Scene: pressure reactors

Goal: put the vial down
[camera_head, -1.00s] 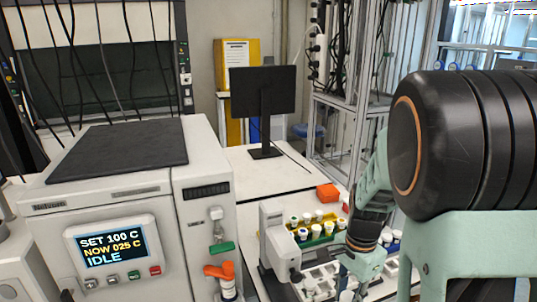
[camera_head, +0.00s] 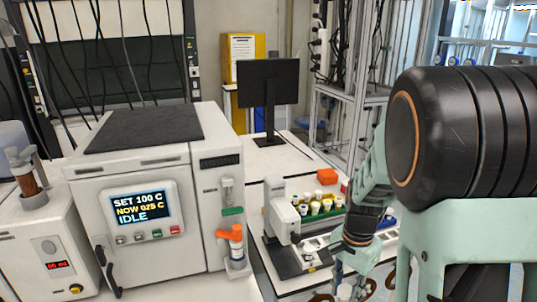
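Several vials (camera_head: 316,208) with white and coloured caps stand in a yellow-green rack at the right of centre. My arm comes down from the right, in front of the bench, and its wrist is right of the rack. My gripper (camera_head: 347,288) is low at the bottom edge, small and partly cut off. I cannot tell whether its fingers are open or shut, or whether a vial is between them. A small white shape is beside it, too unclear to name.
The reactor (camera_head: 160,185) reads SET 100 C, NOW 025 C, IDLE. An orange-handled fitting (camera_head: 233,236) is on its right side. A monitor (camera_head: 268,88) stands behind on bare white bench.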

